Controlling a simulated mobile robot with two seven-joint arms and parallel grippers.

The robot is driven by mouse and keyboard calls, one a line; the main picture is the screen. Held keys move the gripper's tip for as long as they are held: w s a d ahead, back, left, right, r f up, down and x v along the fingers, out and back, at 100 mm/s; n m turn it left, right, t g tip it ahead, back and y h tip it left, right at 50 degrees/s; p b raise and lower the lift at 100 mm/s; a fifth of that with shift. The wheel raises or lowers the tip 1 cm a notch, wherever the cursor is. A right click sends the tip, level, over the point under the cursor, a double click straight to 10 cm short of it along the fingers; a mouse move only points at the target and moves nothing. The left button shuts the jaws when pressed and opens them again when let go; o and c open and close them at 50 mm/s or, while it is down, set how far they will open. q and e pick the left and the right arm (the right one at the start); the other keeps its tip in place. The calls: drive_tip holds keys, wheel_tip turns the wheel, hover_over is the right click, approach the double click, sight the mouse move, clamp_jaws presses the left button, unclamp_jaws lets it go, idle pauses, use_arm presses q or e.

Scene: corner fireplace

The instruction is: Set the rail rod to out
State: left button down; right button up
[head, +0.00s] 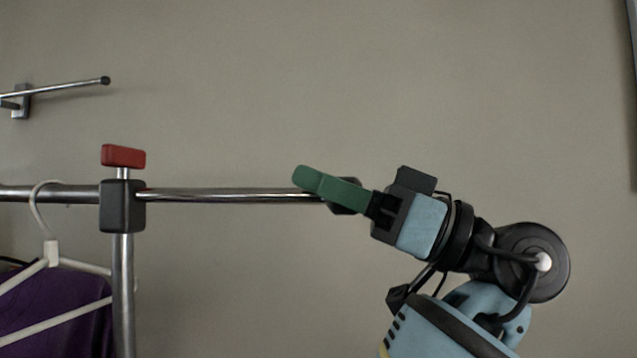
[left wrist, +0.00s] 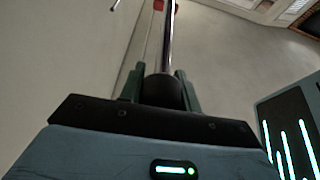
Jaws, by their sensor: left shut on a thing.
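The rail rod (head: 235,195) is a thin chrome bar. It runs level out of a black clamp block (head: 122,205) to the right and shows a long bare length. A red knob (head: 123,156) stands on top of the block. My left gripper (head: 328,188), with green fingers, is shut on the rod's black end cap (head: 347,209). In the left wrist view the fingers flank the black end cap (left wrist: 162,92), and the rod (left wrist: 168,42) runs away from it. The cap is partly hidden by a finger in the head view. My right gripper is not in view.
The thicker fixed rail (head: 60,194) continues left of the block, on a chrome post (head: 123,290). A white hanger (head: 52,252) with a purple garment (head: 50,318) hangs there. A wall-mounted bar (head: 65,88) is at upper left. The space around the rod is clear.

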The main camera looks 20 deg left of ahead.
use_arm(q)
drive_tip(key=c, duration=1)
unclamp_jaws()
